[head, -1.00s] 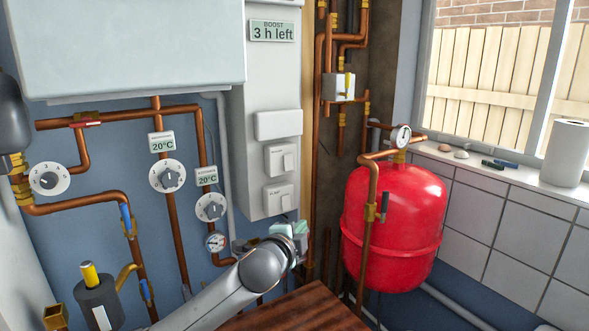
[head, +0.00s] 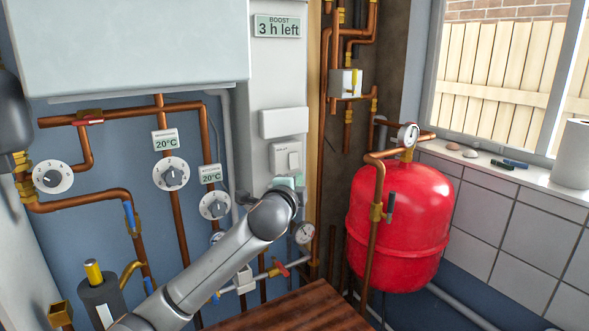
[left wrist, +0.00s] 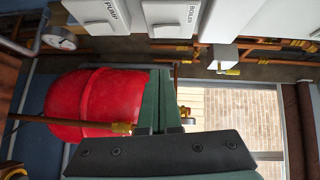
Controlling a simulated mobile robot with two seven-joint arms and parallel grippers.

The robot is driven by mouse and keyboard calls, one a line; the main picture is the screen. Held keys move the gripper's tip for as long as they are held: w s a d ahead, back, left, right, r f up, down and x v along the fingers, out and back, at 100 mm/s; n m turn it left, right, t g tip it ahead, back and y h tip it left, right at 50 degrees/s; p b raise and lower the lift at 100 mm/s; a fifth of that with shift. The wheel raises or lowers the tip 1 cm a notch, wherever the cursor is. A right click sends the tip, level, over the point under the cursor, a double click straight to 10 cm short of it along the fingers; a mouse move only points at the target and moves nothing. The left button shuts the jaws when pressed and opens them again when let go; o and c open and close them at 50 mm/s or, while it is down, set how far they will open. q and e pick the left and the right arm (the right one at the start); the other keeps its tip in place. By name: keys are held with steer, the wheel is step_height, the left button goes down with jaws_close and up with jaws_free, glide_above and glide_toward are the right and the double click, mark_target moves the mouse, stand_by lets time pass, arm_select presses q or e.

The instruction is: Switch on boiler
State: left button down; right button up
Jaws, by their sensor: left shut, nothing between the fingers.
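The boiler switch (head: 287,158) is a white rocker switch on the tall pale panel in the head view. Its label reads as boiler in the left wrist view (left wrist: 170,18), at the top. My left gripper (head: 289,182) is shut and empty, just below the boiler switch in the head view. Its green fingers (left wrist: 160,88) are together in the left wrist view; I cannot tell whether they touch the panel. The similar pump switch (left wrist: 96,16) shows beside the boiler switch there, but my left gripper and wrist hide it in the head view. My right gripper is out of view.
A blank white cover (head: 284,123) and a boost display (head: 277,26) reading 3 h left are above the boiler switch. Copper pipes and dials (head: 171,174) lie left. A red tank (head: 399,225) stands right. A wooden top (head: 290,310) is below.

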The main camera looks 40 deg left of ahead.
mark_target(296, 166)
arm_select(q)
steer(key=w+a, duration=0.2)
steer(key=w+a+p, duration=0.1)
steer(key=w+a, duration=0.1)
steer(key=w+a+f, duration=0.1)
steer(key=w+a, duration=0.1)
steer(key=shift+a+p, duration=0.2)
steer(key=shift+p, duration=0.2)
steer(key=shift+a+m+t+y+b, duration=0.3)
steer(key=shift+m+t+b, duration=0.15)
steer(key=shift+b, duration=0.55)
